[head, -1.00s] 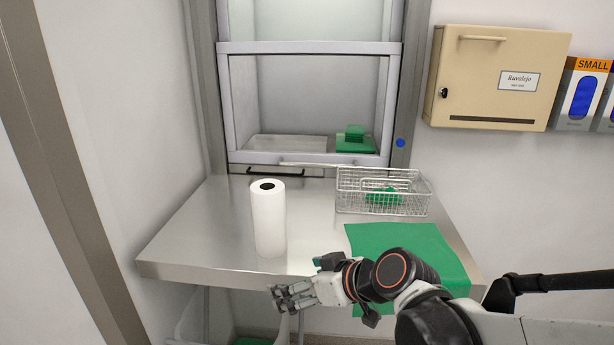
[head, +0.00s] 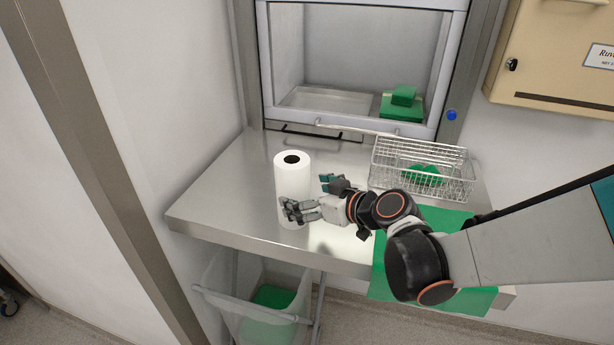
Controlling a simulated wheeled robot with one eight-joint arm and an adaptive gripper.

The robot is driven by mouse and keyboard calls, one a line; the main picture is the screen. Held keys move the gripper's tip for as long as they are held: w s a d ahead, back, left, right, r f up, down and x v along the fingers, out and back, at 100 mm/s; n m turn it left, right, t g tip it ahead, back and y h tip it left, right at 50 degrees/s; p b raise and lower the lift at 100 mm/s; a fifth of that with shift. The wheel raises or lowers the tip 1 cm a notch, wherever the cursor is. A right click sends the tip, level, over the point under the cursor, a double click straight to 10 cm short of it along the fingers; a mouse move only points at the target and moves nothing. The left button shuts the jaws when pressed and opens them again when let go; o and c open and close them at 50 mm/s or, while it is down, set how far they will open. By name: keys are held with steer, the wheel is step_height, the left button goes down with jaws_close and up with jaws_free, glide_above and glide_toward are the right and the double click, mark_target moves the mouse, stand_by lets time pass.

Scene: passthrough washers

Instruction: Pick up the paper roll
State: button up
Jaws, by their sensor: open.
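The white paper roll (head: 292,174) stands upright on the steel counter (head: 222,190), near its front edge left of the middle. My gripper (head: 287,211) is open, and its fingers overlap the lower part of the roll in the head view. The fingers point left and hide part of the roll's lower front. I cannot tell whether they touch it. The rest of my arm reaches in from the right, over the green cloth.
A wire basket (head: 459,187) with green items stands right of the roll. A green cloth (head: 470,295) hangs over the front edge. The pass-through hatch (head: 345,100) is behind. A bin (head: 240,318) stands below. The counter's left part is clear.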

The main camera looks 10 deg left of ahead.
steer(key=shift+w+x, duration=0.2)
steer(key=shift+x, duration=2.8)
steer(key=shift+d+r, duration=0.1)
steer(key=shift+r, duration=0.05)
steer(key=c, duration=1.4)
